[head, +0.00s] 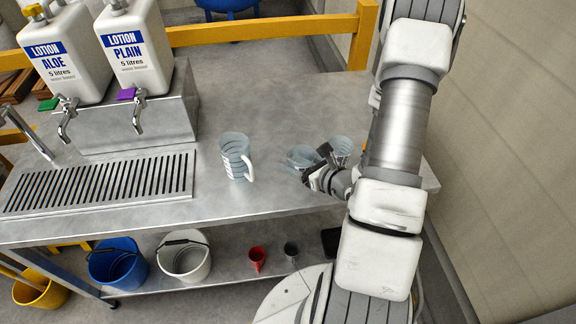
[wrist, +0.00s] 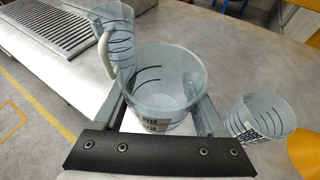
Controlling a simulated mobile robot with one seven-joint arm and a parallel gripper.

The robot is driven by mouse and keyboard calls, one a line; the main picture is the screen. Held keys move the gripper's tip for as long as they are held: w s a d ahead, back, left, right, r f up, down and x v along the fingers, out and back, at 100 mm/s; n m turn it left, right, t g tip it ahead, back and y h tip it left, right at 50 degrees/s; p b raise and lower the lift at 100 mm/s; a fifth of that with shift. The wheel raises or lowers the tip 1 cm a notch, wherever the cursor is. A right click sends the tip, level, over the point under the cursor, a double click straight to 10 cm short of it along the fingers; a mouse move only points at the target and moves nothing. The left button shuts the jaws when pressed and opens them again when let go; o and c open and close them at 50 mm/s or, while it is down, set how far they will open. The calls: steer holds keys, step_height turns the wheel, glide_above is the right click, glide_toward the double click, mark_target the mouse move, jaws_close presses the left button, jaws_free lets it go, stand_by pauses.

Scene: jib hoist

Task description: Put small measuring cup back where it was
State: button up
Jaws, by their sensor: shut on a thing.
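My gripper (head: 316,172) is shut on a clear small measuring cup (head: 300,155) over the right part of the steel bench. In the wrist view the upright held cup (wrist: 165,84) sits between the two fingers, with dark marking lines and a printed label. I cannot tell whether its base touches the bench. A second clear cup (head: 342,147) stands just right of the gripper in the head view. It also shows at the right in the wrist view (wrist: 262,116). A larger clear jug with a white handle (head: 234,155) stands to the left.
The steel bench (head: 270,110) is clear behind the cups. A slotted drain grate (head: 100,183) lies at the left, with lotion containers (head: 135,45) on a raised block behind it.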

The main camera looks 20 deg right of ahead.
steer(key=shift+w+d+f+b, duration=0.25)
steer(key=shift+w+f+b, duration=0.75)
steer(key=shift+b, duration=2.35)
steer(key=w+f, duration=0.1)
steer(key=w, duration=0.1)
steer(key=w+d+f+b, duration=0.1)
steer(key=w, duration=0.1)
steer(key=w+f, duration=0.1)
steer(key=w, duration=0.2)
steer(key=shift+d+f, duration=0.2)
steer(key=shift+f, duration=0.1)
steer(key=shift+f+b, duration=1.5)
steer(key=shift+f, duration=0.45)
steer(key=shift+f, duration=0.2)
steer(key=o, duration=1.5)
steer(key=shift+o, duration=0.2)
